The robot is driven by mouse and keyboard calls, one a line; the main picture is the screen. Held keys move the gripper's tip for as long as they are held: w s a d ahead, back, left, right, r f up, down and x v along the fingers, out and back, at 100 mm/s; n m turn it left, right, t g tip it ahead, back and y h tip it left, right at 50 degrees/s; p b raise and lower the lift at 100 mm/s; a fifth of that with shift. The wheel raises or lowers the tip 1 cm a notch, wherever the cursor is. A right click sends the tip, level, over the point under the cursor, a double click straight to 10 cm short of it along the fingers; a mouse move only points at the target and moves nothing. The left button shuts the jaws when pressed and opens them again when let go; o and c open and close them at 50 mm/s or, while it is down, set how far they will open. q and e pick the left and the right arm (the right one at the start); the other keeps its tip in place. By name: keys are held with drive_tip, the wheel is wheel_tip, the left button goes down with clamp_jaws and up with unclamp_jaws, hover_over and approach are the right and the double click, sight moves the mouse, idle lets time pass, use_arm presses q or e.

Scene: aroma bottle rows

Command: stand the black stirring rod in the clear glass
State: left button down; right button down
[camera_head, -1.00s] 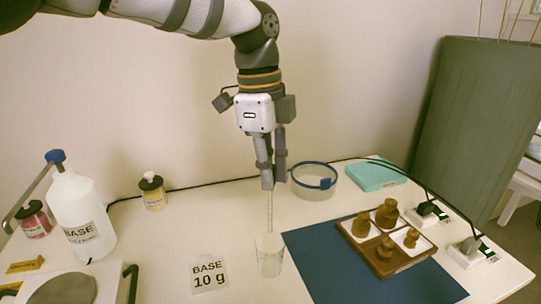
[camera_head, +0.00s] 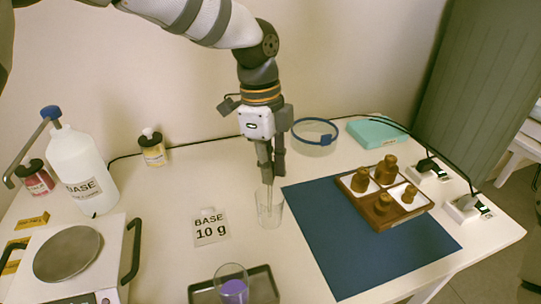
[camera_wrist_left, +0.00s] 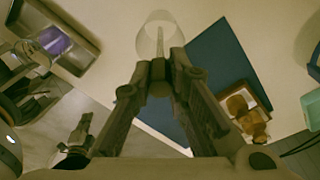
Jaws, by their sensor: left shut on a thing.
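The clear glass (camera_head: 278,209) stands on the table left of the blue mat; it also shows in the left wrist view (camera_wrist_left: 143,40). My left gripper (camera_head: 268,180) is shut on the thin stirring rod (camera_head: 269,195), its fingertips just above the glass rim. The rod hangs about upright with its lower part inside the glass. It looks pale grey here rather than black. In the left wrist view the rod (camera_wrist_left: 159,42) runs from the fingertips (camera_wrist_left: 159,76) into the glass. I cannot tell whether its tip touches the bottom. My right gripper does not show clearly.
Close by are a "BASE 10 g" card (camera_head: 210,228), a dark tray (camera_head: 262,284) holding a glass with purple content (camera_head: 233,291), the blue mat (camera_head: 345,255) and a wooden tray (camera_head: 423,204) of brown bottles.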

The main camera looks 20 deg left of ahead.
use_arm(q)
drive_tip(key=shift+f, duration=0.15)
drive_tip(key=c, duration=1.5)
unclamp_jaws()
drive_tip(key=shift+o, duration=0.2)
wheel_tip(320, 180, up, 12)
drive_tip(key=a, duration=0.1)
drive_tip(key=shift+w+a, duration=0.15)
drive_tip(key=shift+f, duration=0.1)
